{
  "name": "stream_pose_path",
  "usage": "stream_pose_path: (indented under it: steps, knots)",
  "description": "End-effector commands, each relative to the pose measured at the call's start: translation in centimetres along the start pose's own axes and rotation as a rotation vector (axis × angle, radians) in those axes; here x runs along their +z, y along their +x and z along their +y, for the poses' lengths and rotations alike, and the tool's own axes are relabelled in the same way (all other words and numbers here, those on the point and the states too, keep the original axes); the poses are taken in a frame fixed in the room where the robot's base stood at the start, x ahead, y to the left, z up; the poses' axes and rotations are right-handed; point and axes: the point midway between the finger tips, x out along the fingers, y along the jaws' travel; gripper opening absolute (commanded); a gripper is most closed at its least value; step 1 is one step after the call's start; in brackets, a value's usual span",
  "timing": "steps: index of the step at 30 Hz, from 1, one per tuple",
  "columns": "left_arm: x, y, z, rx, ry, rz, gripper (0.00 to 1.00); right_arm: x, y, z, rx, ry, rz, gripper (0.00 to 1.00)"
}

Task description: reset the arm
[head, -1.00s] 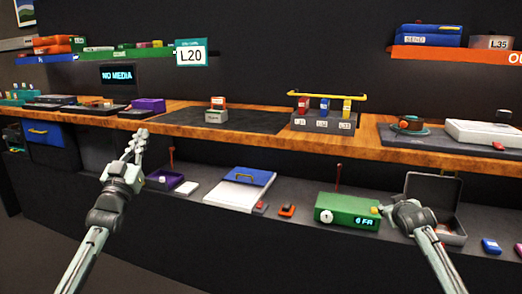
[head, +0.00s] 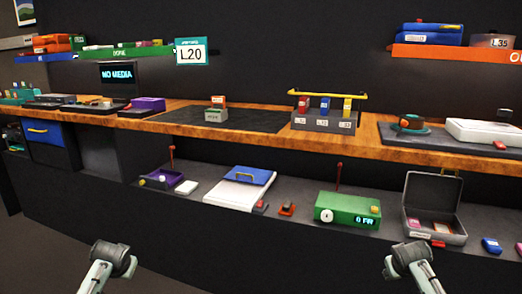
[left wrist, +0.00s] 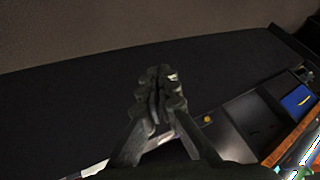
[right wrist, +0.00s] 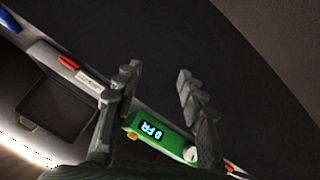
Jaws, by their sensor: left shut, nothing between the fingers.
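Both of my arms are drawn back low at the front of the head view, and no fingers show there. My left gripper (left wrist: 160,95) is in the left wrist view, its fingers together with nothing between them. My right gripper (right wrist: 158,92) is in the right wrist view, its fingers apart and empty. The green box with a lit display (head: 347,210) stands on the lower shelf, and it also shows beyond the right fingers in the right wrist view (right wrist: 160,136). Neither gripper touches anything that I can see.
The space in front of the shelf is clear.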

Motion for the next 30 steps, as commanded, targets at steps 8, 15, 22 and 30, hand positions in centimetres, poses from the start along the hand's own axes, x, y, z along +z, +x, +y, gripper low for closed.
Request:
stream_pose_path:
  steps: [8,15,22,30]
  knots:
    - [14.8,-0.8,7.9,0.103,0.053,-0.103,0.0,14.8,-0.8,-7.8,-0.102,-0.053,-0.103,0.4]
    - [29.2,-6.3,13.2,0.201,0.07,-0.215,0.0,29.2,-6.3,-13.2,-0.2,-0.071,-0.216,0.4]
    - [35.3,-10.1,14.7,0.241,0.067,-0.272,0.0,35.3,-10.1,-14.7,-0.239,-0.067,-0.274,0.4]
    - [35.8,-10.5,14.8,0.244,0.067,-0.278,0.0,35.8,-10.5,-14.8,-0.242,-0.067,-0.278,0.4]
